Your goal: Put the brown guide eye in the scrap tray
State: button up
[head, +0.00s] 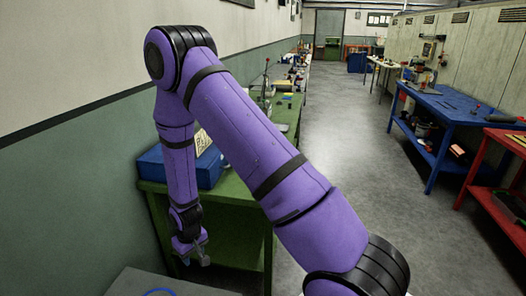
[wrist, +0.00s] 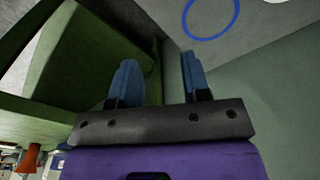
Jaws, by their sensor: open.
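My gripper (head: 197,257) hangs low in the head view, in front of the near end of the green bench (head: 225,203). In the wrist view its two blue fingers (wrist: 160,82) stand apart with nothing between them. I cannot make out the brown guide eye or the scrap tray in either view. My purple arm covers part of the green bench top.
A blue box (head: 180,168) sits on the near end of the green bench. A grey surface with a blue ring (head: 160,293) is at the bottom. Blue (head: 450,108) and red (head: 500,150) benches line the right. The grey aisle floor (head: 345,130) is clear.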

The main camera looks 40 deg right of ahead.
jog(key=s+d+r+t, duration=0.1)
jog(key=s+d+r, duration=0.1)
jog(key=r, duration=1.3)
jog(key=s+d+r+t, duration=0.1)
jog(key=s+r, duration=0.1)
jog(key=r, duration=1.2)
jog(key=s+d+r+t, duration=0.1)
jog(key=s+r, duration=0.7)
jog(key=s, duration=0.3)
jog(key=s+d+r+m+t, duration=0.1)
jog(key=s+d+r, duration=0.1)
jog(key=s+r, duration=0.7)
jog(key=shift+s+d+r, duration=0.25)
jog(key=shift+s+d, duration=0.05)
jog(key=shift+s, duration=0.85)
jog(key=shift+a, duration=0.1)
